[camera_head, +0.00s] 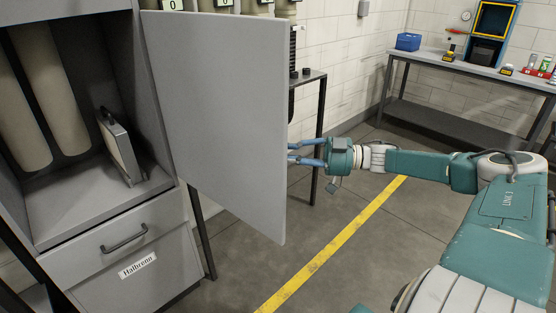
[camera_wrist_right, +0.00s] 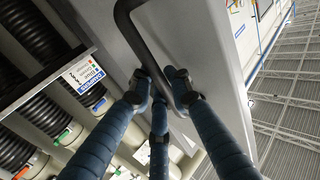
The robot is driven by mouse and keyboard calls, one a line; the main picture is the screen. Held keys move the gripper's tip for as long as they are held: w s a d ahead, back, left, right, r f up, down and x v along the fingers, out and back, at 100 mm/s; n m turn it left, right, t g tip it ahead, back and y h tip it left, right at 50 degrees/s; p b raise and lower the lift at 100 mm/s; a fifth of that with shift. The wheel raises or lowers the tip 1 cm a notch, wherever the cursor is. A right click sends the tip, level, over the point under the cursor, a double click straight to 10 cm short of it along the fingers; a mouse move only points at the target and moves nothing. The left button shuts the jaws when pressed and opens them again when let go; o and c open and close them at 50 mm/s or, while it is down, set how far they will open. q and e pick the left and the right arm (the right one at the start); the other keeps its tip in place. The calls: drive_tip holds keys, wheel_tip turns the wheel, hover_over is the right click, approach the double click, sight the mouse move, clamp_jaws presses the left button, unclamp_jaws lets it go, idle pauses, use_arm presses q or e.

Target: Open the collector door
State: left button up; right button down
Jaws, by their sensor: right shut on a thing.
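In the right wrist view, the door (camera_wrist_right: 195,40) carries a dark bar handle (camera_wrist_right: 143,50). My right gripper (camera_head: 291,152) reaches behind the door's free edge; its fingertips are partly hidden there. In the right wrist view, the blue fingers of the right gripper (camera_wrist_right: 160,88) are closed around the lower part of the handle. My left gripper is not in view.
The cabinet interior holds two beige cylinders (camera_head: 55,90) and a framed panel (camera_head: 119,147). A drawer with a handle (camera_head: 124,238) sits below. A workbench (camera_head: 470,68) stands at the back right. Floor around the yellow line (camera_head: 330,245) is clear.

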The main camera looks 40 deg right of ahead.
drive_tip(key=shift+d+f, duration=0.15)
drive_tip(key=shift+f, duration=0.1)
drive_tip(key=c, duration=1.7)
unclamp_jaws()
drive_tip(key=shift+d+r, duration=0.1)
drive_tip(key=v, duration=1.2)
